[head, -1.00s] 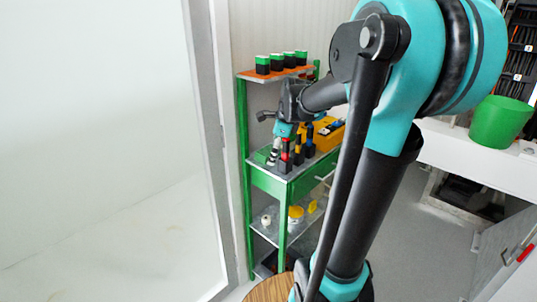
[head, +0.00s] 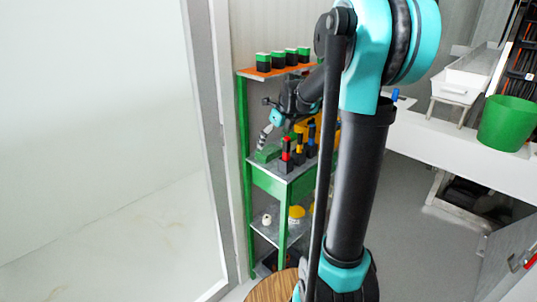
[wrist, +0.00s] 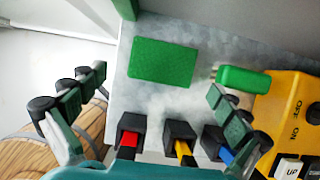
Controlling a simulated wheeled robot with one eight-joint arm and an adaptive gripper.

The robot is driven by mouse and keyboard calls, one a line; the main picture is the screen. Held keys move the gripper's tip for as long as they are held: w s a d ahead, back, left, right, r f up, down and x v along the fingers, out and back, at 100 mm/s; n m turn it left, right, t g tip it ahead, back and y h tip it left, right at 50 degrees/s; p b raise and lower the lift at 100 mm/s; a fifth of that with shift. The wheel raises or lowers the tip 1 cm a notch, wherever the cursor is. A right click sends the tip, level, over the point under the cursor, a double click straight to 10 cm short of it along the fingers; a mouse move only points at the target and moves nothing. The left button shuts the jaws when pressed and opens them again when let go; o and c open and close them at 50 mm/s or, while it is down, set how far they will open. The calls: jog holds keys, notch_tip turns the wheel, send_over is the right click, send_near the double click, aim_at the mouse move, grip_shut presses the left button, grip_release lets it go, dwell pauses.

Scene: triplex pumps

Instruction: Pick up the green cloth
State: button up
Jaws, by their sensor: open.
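The green cloth (wrist: 162,62) looks like a flat green rectangle on the grey metal shelf top in the wrist view. In the head view it shows as a small green patch (head: 268,153) at the left of the middle shelf. My gripper (wrist: 157,82) is open and empty, with one finger left of the cloth and the other to its lower right. The fingers appear apart from the cloth. In the head view my gripper (head: 264,139) is just above the cloth's end of the shelf.
Tools with red (wrist: 133,138), yellow (wrist: 180,143) and blue ends stand close below the cloth. A green-handled item (wrist: 243,79) lies to its right, beside a yellow box (wrist: 290,105). An upper shelf (head: 262,73) with green-topped blocks is above. A pale wall panel is left.

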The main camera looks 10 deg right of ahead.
aim_at(269, 150)
jog(key=x, duration=0.5)
jog(key=shift+w+f, duration=0.1)
jog(key=shift+w, duration=0.05)
jog(key=c, duration=1)
jog(key=shift+c, duration=0.2)
jog(key=shift+r, duration=0.55)
jog(key=r, duration=0.1)
jog(key=s+r, duration=0.1)
jog(key=shift+a+r, duration=0.15)
jog(key=shift+r, duration=0.1)
jog(key=s+a, duration=0.4)
jog(key=s, duration=0.3)
jog(key=s+a, duration=0.4)
jog(key=s, duration=0.4)
